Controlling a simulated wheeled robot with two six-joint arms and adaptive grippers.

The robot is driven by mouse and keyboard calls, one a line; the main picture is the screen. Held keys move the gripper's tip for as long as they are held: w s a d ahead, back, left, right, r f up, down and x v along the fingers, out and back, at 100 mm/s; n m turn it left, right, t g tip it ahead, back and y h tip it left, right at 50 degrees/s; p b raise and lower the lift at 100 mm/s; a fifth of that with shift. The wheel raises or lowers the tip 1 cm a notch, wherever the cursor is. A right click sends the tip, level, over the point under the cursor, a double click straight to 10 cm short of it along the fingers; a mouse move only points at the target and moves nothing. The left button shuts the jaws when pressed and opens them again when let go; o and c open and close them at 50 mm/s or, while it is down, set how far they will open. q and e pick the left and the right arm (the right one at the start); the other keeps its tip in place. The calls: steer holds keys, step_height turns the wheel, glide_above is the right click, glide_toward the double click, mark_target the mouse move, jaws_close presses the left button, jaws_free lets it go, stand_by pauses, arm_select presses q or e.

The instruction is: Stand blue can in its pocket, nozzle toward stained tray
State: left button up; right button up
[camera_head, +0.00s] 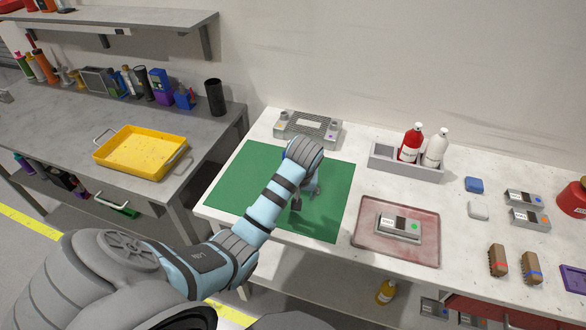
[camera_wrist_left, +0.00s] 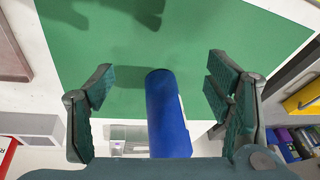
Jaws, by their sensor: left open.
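The blue can (camera_wrist_left: 167,115) is over the green mat (camera_head: 235,185), between the spread fingers of my left gripper (camera_wrist_left: 160,88) in the left wrist view, with a gap on each side. Its nozzle is not visible, and I cannot tell whether it stands or lies. In the head view my left gripper (camera_head: 306,196) is low over the mat, and my arm hides nearly all of the can. The grey pocket holder (camera_head: 402,168) holds a red bottle (camera_head: 411,144) and a white bottle (camera_head: 436,147). The stained tray (camera_head: 398,256) is right of the mat, with a grey device on it.
A grey grated fixture (camera_head: 307,128) stands behind the mat. A blue block (camera_head: 474,185), a white block (camera_head: 478,210) and brushes (camera_head: 498,260) lie to the right. A yellow tray (camera_head: 140,152) is on the left bench. White table is bare between holder and stained tray.

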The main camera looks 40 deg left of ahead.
arm_select(q)
steer(key=w+a+r+n+g, duration=0.1)
steer(key=w+a+r+n, duration=0.25)
steer(key=r, duration=0.45)
steer(key=w+a+r+n, duration=0.2)
steer(key=w+r+n, duration=0.15)
steer(key=r, duration=0.55)
steer(key=shift+m, duration=0.5)
steer(key=x, duration=1)
steer(key=shift+w+d+f, duration=0.15)
steer(key=shift+w+d, duration=0.05)
steer(key=shift+w, duration=0.15)
steer(key=f, duration=0.2)
steer(key=f+b, duration=0.1)
steer(key=shift+w+a+f+h, duration=0.2)
steer(key=shift+a+f+h, duration=0.1)
steer(key=shift+a+f, duration=0.1)
steer(key=shift+r, duration=0.1)
jaws_close()
